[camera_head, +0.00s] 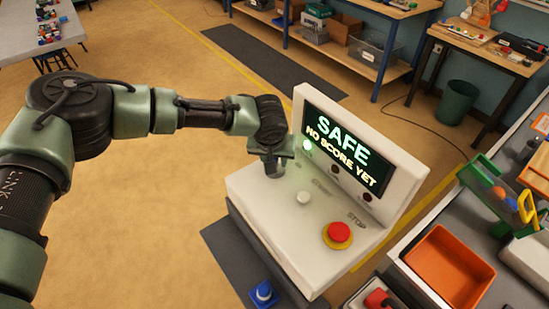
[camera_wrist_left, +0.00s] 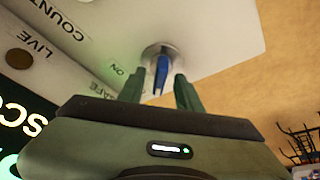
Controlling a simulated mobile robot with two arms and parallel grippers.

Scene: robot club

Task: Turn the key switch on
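The key switch shows in the left wrist view as a round metal collar (camera_wrist_left: 161,51) with a blue key (camera_wrist_left: 162,72) in it. It sits on the white console (camera_head: 248,189), with an "ON" label beside it. My left gripper (camera_wrist_left: 158,87) is open, with one green finger on each side of the blue key and gaps showing. In the head view my left gripper (camera_head: 274,168) is low over the console's left part and hides the key switch. The console's screen (camera_head: 345,147) reads "SAFE" and "NO SCORE YET". A green lamp (camera_head: 307,144) is lit. My right gripper is not in view.
The console top also has a pale round button (camera_head: 303,197) and a red stop button (camera_head: 339,234) on a yellow base. An orange tray (camera_head: 449,267) stands to the right. Open floor lies left.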

